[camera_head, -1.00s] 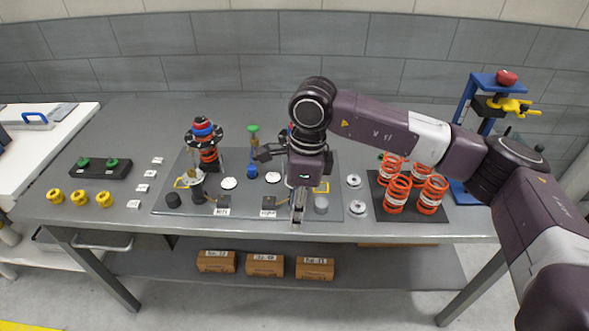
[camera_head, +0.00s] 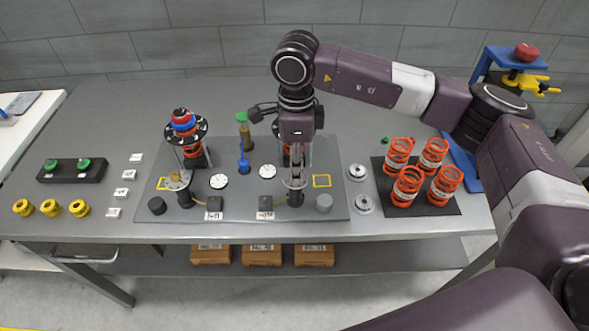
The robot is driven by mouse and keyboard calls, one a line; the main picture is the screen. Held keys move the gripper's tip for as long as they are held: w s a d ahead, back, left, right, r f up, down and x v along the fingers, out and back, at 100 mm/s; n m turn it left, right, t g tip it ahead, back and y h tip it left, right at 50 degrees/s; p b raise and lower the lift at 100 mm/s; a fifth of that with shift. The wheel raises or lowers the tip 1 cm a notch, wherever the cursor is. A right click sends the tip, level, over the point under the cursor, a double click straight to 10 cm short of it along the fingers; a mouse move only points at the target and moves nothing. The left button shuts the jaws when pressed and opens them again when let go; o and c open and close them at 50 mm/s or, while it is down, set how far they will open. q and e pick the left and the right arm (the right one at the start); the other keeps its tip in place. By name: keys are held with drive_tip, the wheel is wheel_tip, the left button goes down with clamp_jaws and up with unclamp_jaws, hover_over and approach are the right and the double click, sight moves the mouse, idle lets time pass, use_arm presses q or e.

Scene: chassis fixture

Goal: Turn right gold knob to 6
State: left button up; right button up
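My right gripper (camera_head: 296,184) points down over the right-hand fixture, its fingertips just above a dark post (camera_head: 295,198). The right gold knob is hidden behind the fingers, so I cannot tell whether they touch it or what number it shows. The fingers are seen nearly edge-on and their opening is unclear. A matching gold knob (camera_head: 175,180) sits on the left fixture beside an orange spring unit with a red and blue top (camera_head: 183,122). My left gripper is out of view.
The grey plate (camera_head: 235,210) holds white dials, including one left (camera_head: 218,181) and one right (camera_head: 267,171), and labelled blocks. Orange springs (camera_head: 407,185) stand on a black mat to the right. Yellow rings (camera_head: 50,207) lie far left. A blue press (camera_head: 515,60) stands back right.

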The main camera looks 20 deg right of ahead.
drive_tip(key=shift+f+b, duration=0.35)
drive_tip(key=shift+f, duration=0.4)
drive_tip(key=shift+w+r, duration=0.1)
drive_tip(key=shift+w, duration=0.05)
drive_tip(key=shift+n+b, duration=0.4)
drive_tip(key=n+b, duration=0.3)
drive_tip(key=n, duration=0.1)
drive_tip(key=n+b, duration=0.2)
drive_tip(key=n, duration=0.2)
drive_tip(key=shift+n, duration=0.3)
drive_tip(key=n+b, duration=0.2)
drive_tip(key=n, duration=0.1)
drive_tip(key=shift+n, duration=0.3)
drive_tip(key=n+b, duration=0.1)
drive_tip(key=n, duration=0.3)
use_arm(q)
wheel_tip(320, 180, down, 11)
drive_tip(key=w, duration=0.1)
drive_tip(key=shift+b, duration=0.4)
use_arm(e)
drive_tip(key=shift+n, duration=0.7)
